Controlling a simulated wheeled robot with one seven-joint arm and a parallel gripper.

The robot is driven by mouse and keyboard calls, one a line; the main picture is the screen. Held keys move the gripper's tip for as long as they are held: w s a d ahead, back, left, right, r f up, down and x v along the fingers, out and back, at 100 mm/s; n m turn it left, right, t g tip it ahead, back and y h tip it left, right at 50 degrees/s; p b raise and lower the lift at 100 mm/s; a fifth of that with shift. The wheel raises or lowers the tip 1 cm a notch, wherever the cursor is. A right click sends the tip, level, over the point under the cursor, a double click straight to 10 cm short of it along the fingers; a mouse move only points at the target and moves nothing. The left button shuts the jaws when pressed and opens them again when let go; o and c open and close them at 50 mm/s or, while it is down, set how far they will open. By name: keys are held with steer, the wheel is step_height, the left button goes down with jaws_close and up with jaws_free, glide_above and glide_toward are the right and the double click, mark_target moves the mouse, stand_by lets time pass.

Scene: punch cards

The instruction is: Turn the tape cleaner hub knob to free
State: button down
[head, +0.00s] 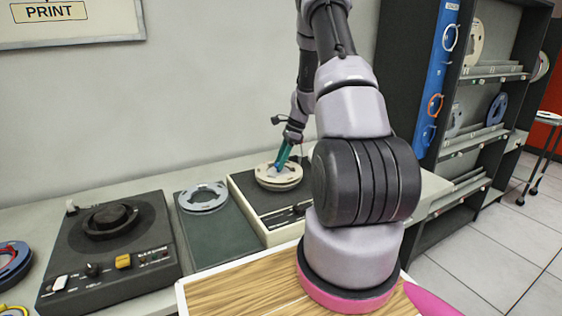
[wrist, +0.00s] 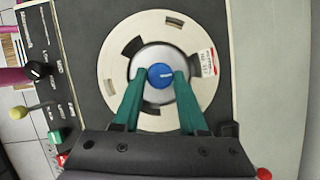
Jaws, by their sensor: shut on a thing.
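The tape cleaner hub knob (wrist: 161,76) is a blue round knob with a pale line on it, set in a silver hub (wrist: 152,56). A cream tape reel (wrist: 117,50) sits around the hub; it also shows in the head view (head: 278,183). My gripper (wrist: 160,76) has its two green fingers on either side of the knob, shut on it. In the head view my gripper (head: 279,166) points down at the reel's centre, and the knob is mostly hidden by the fingers. The tape cleaner (head: 238,196) is a cream-edged unit with a dark top.
A dark machine with a black hub (head: 110,222) stands at the left. A grey reel (head: 203,196) lies on a green mat (head: 222,240) beside the cleaner. Shelves (head: 480,135) stand at the right.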

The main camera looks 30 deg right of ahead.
steer(key=n, duration=0.1)
steer(key=n+g, duration=0.1)
steer(key=n, duration=0.1)
steer(key=shift+w+n, duration=0.2)
steer(key=shift+n, duration=0.1)
steer(key=shift+w+n+g, duration=0.1)
steer(key=shift+n+g, duration=0.8)
steer(key=shift+n, duration=0.9)
steer(key=shift+c, duration=2.2)
jaws_free()
steer(key=v, duration=1)
steer(key=shift+r, duration=0.4)
steer(key=shift+w, duration=0.15)
